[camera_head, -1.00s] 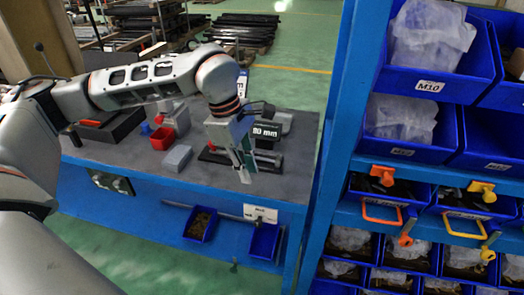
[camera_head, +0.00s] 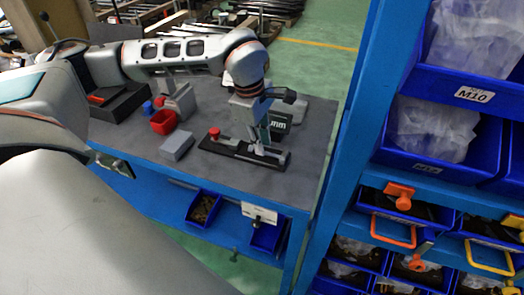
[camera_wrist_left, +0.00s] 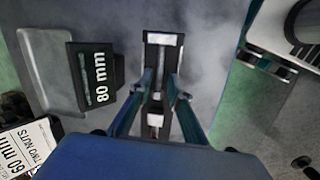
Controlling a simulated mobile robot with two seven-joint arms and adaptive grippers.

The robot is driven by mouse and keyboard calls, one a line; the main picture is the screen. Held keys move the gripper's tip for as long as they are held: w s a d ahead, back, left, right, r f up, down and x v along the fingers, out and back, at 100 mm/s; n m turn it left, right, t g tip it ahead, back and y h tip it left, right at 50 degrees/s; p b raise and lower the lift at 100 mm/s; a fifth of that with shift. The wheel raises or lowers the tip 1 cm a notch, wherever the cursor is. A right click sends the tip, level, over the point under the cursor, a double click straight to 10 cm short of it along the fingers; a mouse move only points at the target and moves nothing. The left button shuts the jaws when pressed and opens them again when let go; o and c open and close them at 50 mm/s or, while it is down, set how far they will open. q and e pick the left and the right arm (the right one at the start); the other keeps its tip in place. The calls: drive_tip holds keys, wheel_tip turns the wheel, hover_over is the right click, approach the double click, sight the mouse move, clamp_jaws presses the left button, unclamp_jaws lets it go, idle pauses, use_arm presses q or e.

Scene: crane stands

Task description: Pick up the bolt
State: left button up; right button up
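A long black holder (camera_head: 236,148) lies on the grey bench, with a red knob (camera_head: 214,134) at its left end and a grey metal part (camera_head: 272,153) at its right. My left gripper (camera_head: 260,145) points down over the right half of this holder. In the left wrist view the holder (camera_wrist_left: 163,58) runs between the two teal fingers, which stand apart on either side of it with a gap between their tips (camera_wrist_left: 161,78). A small pale metal piece (camera_wrist_left: 155,120) shows between the fingers. I cannot tell for certain which piece is the bolt. My right gripper is out of view.
A black "80 mm" box (camera_wrist_left: 95,75) stands close beside the gripper. A grey block (camera_head: 176,146), a red bin (camera_head: 163,122) and a black tray (camera_head: 118,102) lie left on the bench. A blue shelf post (camera_head: 350,130) rises at the right.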

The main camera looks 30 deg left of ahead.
use_arm(q)
drive_tip(key=shift+w+f, duration=0.2)
drive_tip(key=shift+f, duration=0.85)
clamp_jaws()
drive_tip(key=shift+r, duration=0.1)
